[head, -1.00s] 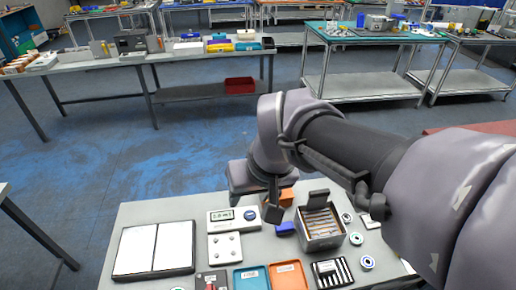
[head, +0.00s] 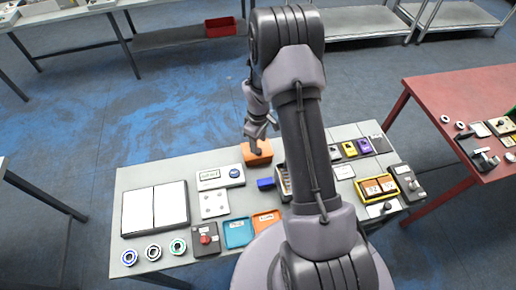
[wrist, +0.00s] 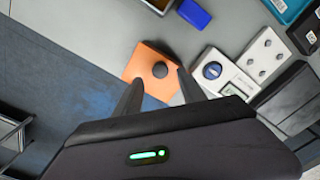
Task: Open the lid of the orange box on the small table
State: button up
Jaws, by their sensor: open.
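The orange box (head: 258,158) sits at the back edge of the small table (head: 215,165), and its lid looks shut. In the wrist view the orange box (wrist: 138,64) shows from above, with a round dark knob (wrist: 160,70) on its top. My gripper (wrist: 159,78) is open and empty, its two fingers spread on either side of the knob in the picture. In the head view my gripper (head: 258,132) hangs just above the box. I cannot tell the exact height or whether a finger touches it. My arm hides part of the table's middle.
A white device with a blue button (head: 234,173) stands left of the box and a blue block (head: 265,183) stands in front. An open container (head: 283,182) is partly hidden by my arm. Floor lies behind the table's back edge. A red table (head: 440,85) is at right.

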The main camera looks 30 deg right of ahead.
notch_tip(320, 180, down, 4)
jog(key=shift+f, duration=0.25)
grip_shut()
dwell(1.4)
